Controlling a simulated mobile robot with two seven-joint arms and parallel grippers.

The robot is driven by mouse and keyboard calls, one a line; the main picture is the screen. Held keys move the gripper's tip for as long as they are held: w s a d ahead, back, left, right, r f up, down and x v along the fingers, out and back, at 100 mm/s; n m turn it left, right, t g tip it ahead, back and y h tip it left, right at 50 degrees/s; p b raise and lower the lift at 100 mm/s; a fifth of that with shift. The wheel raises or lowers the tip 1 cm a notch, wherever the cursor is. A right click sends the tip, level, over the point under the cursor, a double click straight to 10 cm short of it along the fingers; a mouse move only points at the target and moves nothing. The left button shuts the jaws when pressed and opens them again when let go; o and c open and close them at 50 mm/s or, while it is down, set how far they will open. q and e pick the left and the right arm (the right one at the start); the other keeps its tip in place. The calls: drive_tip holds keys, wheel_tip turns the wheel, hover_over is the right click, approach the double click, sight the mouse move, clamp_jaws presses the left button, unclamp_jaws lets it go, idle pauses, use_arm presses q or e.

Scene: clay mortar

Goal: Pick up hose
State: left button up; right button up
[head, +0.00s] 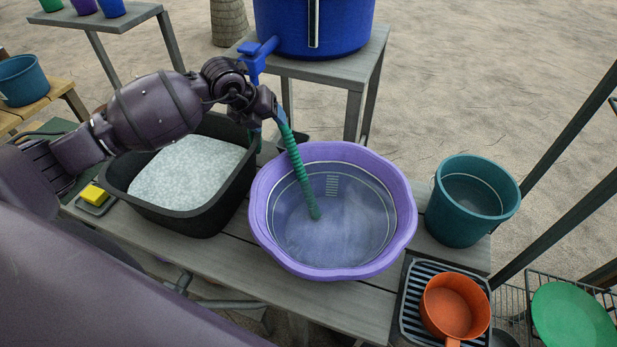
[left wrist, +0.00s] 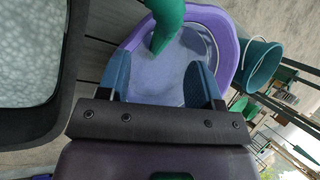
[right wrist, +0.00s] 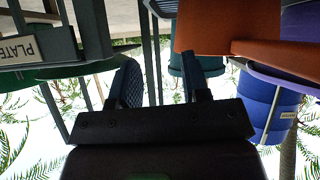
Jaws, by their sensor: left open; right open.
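A green ribbed hose (head: 297,165) hangs below the blue tap (head: 257,56), and its lower end reaches into the purple basin (head: 406,215). My left gripper (head: 270,118) is beside the upper part of the hose, below the tap. In the left wrist view, the hose (left wrist: 165,24) shows just beyond the open, empty fingers (left wrist: 158,80), which stand apart with the basin behind them. Whether a finger touches the hose I cannot tell. My right gripper (right wrist: 160,78) is open and empty in the right wrist view; it is out of the head view.
A black tub (head: 215,210) with foamy water stands left of the basin. A teal bucket (head: 462,225) and an orange pot (head: 453,308) on a ribbed rack are at the right. The blue barrel (head: 285,28) stands behind on a grey stand.

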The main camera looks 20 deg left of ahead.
sight(290, 139)
use_arm(q)
drive_tip(key=x, duration=0.4)
drive_tip(key=shift+f, duration=0.1)
drive_tip(key=shift+w+d+f, duration=0.1)
drive_tip(key=shift+w+f, duration=0.05)
drive_tip(key=shift+f, duration=0.15)
drive_tip(key=x, duration=0.2)
drive_tip(key=d+x, duration=0.1)
drive_tip(key=x, duration=0.2)
drive_tip(key=shift+r, duration=0.15)
drive_tip(key=shift+w+f, duration=0.2)
drive_tip(key=shift+f, duration=0.1)
use_arm(e)
drive_tip(key=shift+s+a+r, duration=0.1)
drive_tip(key=shift+s+r, duration=0.05)
drive_tip(key=shift+r, duration=0.05)
use_arm(q)
drive_tip(key=c, duration=1)
use_arm(e)
drive_tip(key=shift+s+f, duration=0.35)
drive_tip(key=shift+s, duration=0.15)
use_arm(q)
drive_tip(key=shift+o, duration=0.2)
drive_tip(key=shift+r, duration=0.1)
